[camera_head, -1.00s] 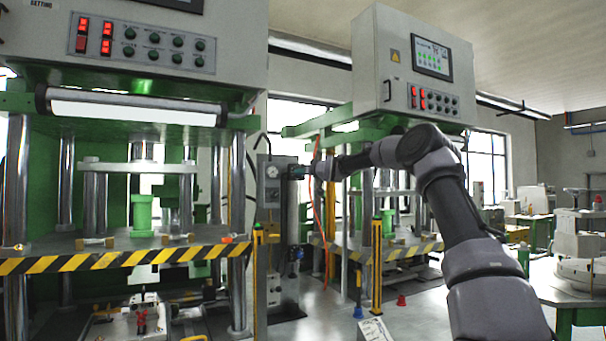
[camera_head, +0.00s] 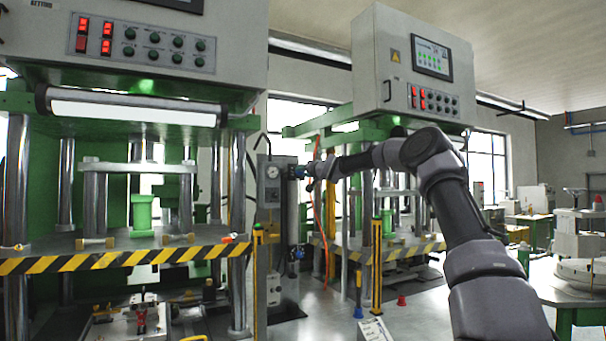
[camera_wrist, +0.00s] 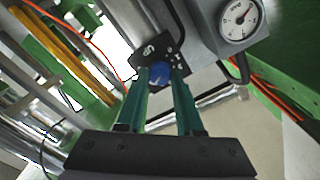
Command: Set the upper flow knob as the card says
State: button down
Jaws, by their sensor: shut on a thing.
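The upper flow knob (camera_wrist: 160,75) is blue with a pale pointer mark and sits on a black scale plate (camera_wrist: 146,52) with white dots and a numeral I cannot read surely. My gripper (camera_wrist: 161,71) is shut on this knob, one green finger on each side. In the head view my gripper (camera_head: 301,172) reaches the grey column (camera_head: 270,215) from the right and hides the knob. A lower blue knob (camera_head: 299,253) shows farther down the column.
A round gauge (camera_wrist: 239,18) sits beside the knob, also visible on the column in the head view (camera_head: 272,171). An orange hose (camera_head: 317,215) hangs right of the column. Green presses stand on both sides, with a striped edge (camera_head: 130,257) at left.

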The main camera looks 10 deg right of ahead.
jog(key=shift+f, duration=0.15)
jog(key=c, duration=0.6)
grip_release()
jog(key=shift+o, duration=0.2)
jog(key=shift+s, duration=0.1)
jog(key=v, duration=1)
jog(key=shift+s, duration=0.3)
jog(key=shift+d, duration=0.15)
